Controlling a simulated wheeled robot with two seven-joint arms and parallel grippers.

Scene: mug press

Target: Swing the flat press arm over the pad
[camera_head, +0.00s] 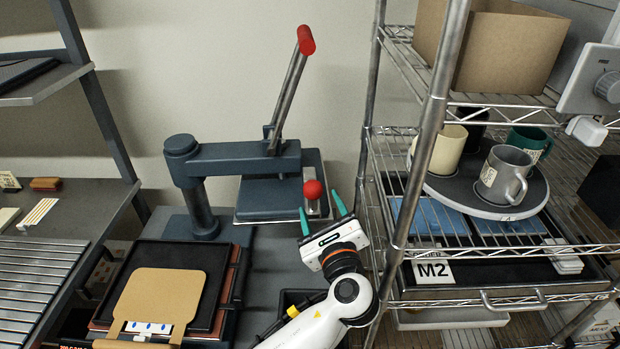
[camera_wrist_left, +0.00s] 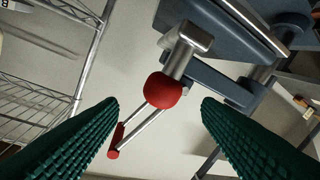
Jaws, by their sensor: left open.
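The flat press has a dark blue-grey arm (camera_head: 240,158) reaching right from its post (camera_head: 198,195). Its flat plate (camera_head: 262,200) hangs at the right end, to the right of and behind the black pad (camera_head: 215,262). A red ball knob (camera_head: 313,189) on a metal bracket sits at the plate's right side. My left gripper (camera_head: 318,204) is open, with its green fingers just in front of the knob. In the left wrist view the knob (camera_wrist_left: 163,92) appears between the two separated fingers, with no clear contact. My right gripper is not in view.
A tan board (camera_head: 160,297) lies over the pad's front. The press's tilted lever (camera_head: 290,95) has a red grip. A wire rack (camera_head: 430,90) with mugs on a round tray (camera_head: 450,188) stands close right of my gripper. A shelf (camera_head: 75,210) stands left.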

